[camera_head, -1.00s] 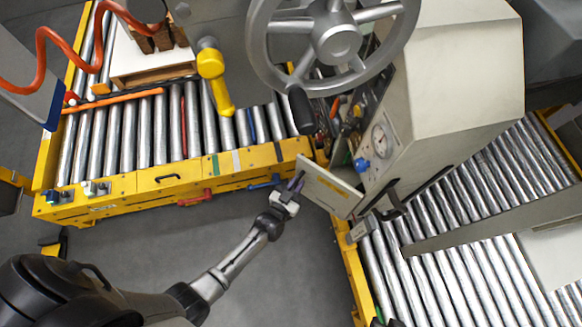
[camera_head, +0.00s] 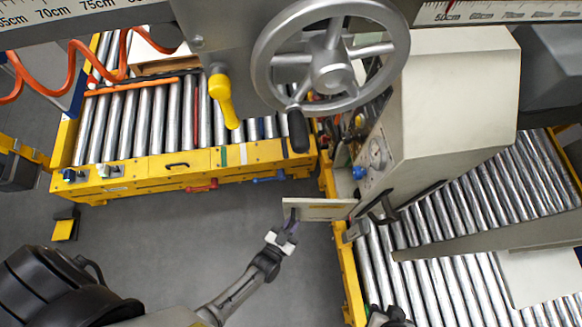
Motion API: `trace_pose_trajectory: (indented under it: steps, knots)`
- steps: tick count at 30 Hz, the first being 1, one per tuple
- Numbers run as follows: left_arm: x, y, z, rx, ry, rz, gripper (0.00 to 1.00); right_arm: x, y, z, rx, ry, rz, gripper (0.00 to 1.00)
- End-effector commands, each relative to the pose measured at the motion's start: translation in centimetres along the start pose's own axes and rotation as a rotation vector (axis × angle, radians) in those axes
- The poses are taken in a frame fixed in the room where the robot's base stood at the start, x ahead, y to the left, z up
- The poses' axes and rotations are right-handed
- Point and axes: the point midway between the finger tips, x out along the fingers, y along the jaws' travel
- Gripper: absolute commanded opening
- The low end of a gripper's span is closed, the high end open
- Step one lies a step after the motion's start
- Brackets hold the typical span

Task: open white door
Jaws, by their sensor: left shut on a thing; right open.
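The white door (camera_head: 320,210) is a pale flat panel at the machine's left side, below the big handwheel. It stands swung out to the left over the gap between the conveyors. My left gripper (camera_head: 289,224) is shut on the door's outer left end, its fingers at the front edge. The exact grip is small and hard to see. My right gripper (camera_head: 388,316) shows only in part, as a dark shape at the bottom edge beside the right conveyor, apart from the door. Its fingers are mostly cut off.
A grey handwheel (camera_head: 331,62) with a black handle and a yellow lever (camera_head: 224,100) hang above. Yellow-framed roller conveyors stand at the left (camera_head: 145,167) and right (camera_head: 349,270). The machine housing (camera_head: 447,110) is right of the door. The grey floor (camera_head: 180,235) between is open.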

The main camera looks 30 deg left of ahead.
Motion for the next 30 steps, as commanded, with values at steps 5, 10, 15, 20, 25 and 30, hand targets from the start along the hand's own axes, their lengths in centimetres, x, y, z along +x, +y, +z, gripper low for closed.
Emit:
trace_pose_trajectory:
  steps: [5,10,15,20,25,30]
  knots:
    - [-0.74,0.87,-0.03,0.005,-0.002,0.016,0.00,-0.26,-0.03,-0.11,0.001,0.001,-0.001,0.43]
    - [-0.99,1.13,0.01,0.006,-0.002,0.021,0.00,-0.31,-0.03,-0.13,0.001,0.001,-0.001,0.43]
    - [-1.02,1.16,0.03,0.006,-0.002,0.022,0.00,-0.30,-0.03,-0.13,0.001,0.001,-0.001,0.43]
    - [-1.01,1.15,0.05,0.007,-0.003,0.022,0.00,-0.30,-0.03,-0.13,0.001,0.001,-0.001,0.43]
    - [-1.01,1.11,0.05,0.005,-0.003,0.021,0.27,-0.30,-0.03,-0.13,0.001,0.001,-0.001,0.43]
    - [-1.01,1.03,0.03,0.003,-0.002,0.019,0.39,-0.30,0.02,-0.14,0.000,0.001,0.000,0.43]
